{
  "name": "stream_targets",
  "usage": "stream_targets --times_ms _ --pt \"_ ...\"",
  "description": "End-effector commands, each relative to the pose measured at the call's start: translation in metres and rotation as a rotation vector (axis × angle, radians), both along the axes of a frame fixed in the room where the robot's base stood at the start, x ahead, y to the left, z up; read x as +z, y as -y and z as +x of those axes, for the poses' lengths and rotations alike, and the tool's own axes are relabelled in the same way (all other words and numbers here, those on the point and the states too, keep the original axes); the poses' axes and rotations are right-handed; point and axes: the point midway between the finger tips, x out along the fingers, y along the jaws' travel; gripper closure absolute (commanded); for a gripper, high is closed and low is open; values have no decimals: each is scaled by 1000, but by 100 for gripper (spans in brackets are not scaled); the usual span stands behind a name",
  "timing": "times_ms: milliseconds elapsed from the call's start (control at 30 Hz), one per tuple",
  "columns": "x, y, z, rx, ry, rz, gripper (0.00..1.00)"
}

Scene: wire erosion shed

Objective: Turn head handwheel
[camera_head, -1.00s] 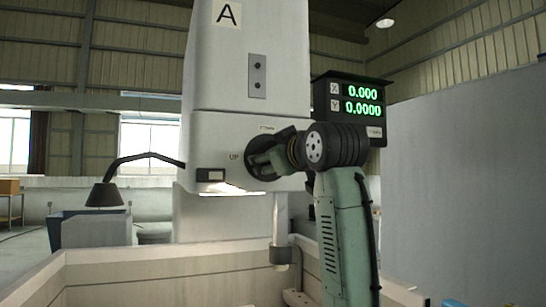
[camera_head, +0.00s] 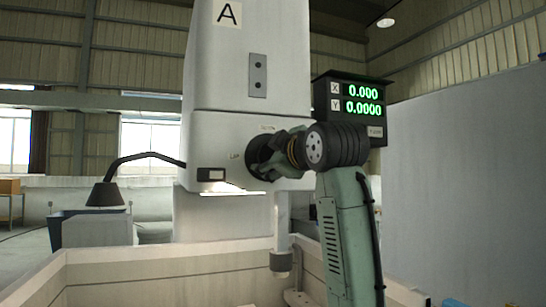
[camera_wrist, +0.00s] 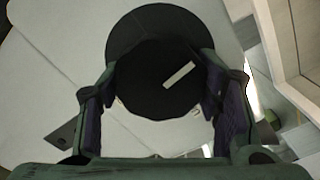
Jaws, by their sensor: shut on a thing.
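The head handwheel (camera_head: 258,153) is a dark round wheel on the front of the white machine head marked A (camera_head: 240,110). In the wrist view the black handwheel (camera_wrist: 140,90) fills the upper middle, with a pale bar mark slanting on its face. My gripper (camera_head: 272,157) is at the wheel from the right and covers part of it. In the wrist view, my gripper's two fingers (camera_wrist: 160,110) lie on either side of the black hub and are shut on it. The spindle (camera_head: 281,230) hangs below the head.
A digital readout (camera_head: 352,104) showing X 0.000 and Y 0.0000 stands just behind my arm. A black lamp (camera_head: 106,193) on a bent arm is at the left. The pale tank wall (camera_head: 160,265) runs below the head.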

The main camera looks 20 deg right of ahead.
Motion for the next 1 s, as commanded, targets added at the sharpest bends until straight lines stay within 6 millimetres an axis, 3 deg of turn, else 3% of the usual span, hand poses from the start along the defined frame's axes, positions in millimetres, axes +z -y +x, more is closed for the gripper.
stream_targets --times_ms 233,267,567,867,1000 --pt "0 0 0 -1 1 1 70" --pt "0 0 0 0 1 1 40" --pt "0 0 0 0 0 2 21" --pt "0 0 -1 0 0 2 21" --pt "1 1 -12 0 2 1 21"
